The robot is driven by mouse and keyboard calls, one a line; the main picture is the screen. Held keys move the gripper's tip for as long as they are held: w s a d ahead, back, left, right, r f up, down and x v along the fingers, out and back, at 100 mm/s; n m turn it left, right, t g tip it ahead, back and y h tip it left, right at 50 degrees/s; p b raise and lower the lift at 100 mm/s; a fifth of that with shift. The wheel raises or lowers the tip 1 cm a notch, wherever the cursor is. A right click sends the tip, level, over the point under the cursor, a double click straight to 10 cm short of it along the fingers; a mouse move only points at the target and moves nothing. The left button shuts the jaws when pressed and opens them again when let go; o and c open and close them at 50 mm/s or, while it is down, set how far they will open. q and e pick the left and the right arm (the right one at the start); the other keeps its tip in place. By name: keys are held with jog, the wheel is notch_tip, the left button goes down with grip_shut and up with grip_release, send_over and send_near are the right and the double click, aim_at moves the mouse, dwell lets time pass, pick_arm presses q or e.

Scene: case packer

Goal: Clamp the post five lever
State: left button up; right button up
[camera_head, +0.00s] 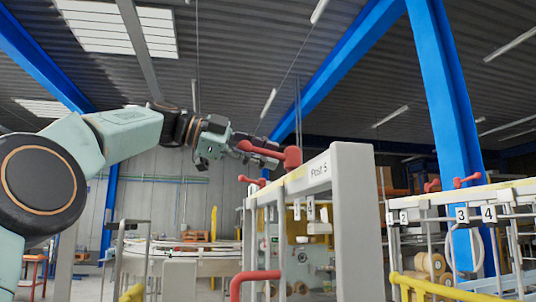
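A machine frame labelled "Post 5" (319,170) stands right of centre, with a red lever (291,157) on its top edge. My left arm reaches in from the left, and its gripper (262,154) is at this lever, its dark fingers overlapping the lever's left part in the picture. I cannot tell whether the fingers are closed on it or only beside it. A second red lever (250,181) sits lower and farther back on the same frame. My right gripper is not in view.
A red bent handle (254,279) is at the lower front of the frame. To the right, another frame (460,198) carries numbered tags and red levers (467,180). A yellow rail (440,290) runs below it. A blue column (446,95) rises behind.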

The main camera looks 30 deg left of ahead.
pick_arm(q)
jog(key=v, duration=1.1)
jog(key=shift+s+a+f, duration=0.1)
jog(key=shift+s+a, duration=0.05)
jog(key=shift+f, duration=0.1)
